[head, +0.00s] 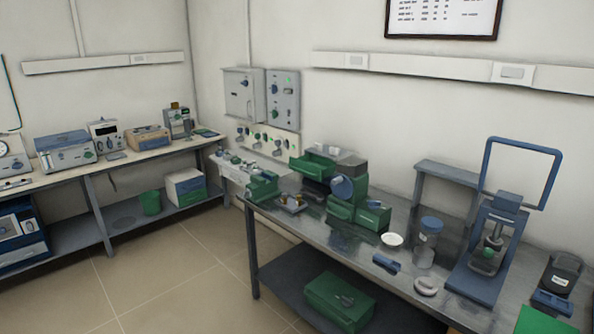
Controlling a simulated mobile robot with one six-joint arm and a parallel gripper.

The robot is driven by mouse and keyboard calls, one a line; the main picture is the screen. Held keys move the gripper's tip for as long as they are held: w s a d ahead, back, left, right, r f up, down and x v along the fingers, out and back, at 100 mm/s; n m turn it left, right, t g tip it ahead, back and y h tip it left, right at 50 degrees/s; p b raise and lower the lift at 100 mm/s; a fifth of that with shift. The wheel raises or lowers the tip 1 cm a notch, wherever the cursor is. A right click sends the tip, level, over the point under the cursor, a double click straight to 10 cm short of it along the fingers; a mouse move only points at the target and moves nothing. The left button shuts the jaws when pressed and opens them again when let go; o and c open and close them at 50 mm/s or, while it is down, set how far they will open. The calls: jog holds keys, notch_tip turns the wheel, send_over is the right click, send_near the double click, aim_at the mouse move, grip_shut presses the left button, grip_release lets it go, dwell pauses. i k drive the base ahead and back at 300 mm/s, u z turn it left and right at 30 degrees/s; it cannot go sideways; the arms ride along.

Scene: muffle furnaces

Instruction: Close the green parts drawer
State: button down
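A green drawer unit (341,210) stands on the right-hand metal bench, with a round blue part (342,188) in front of its upper section. At its upper left, a green open-topped drawer or tray (313,165) sticks out. At its lower right, a green drawer-like box (372,217) with a small dark knob juts forward. I cannot tell for sure which of these is the parts drawer, or how far either is open. My gripper is not in view.
The metal bench (408,240) also bears a white dish (392,240), a clear jar with a blue lid (428,242), a blue press (490,250) and a smaller green box (263,187). A green case (339,301) lies on its lower shelf. Tiled floor (170,270) is clear at left.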

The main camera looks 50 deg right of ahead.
aim_at(316, 167)
jog(key=z, duration=0.6)
jog(key=i, duration=1.2)
jog(key=u, duration=0.05)
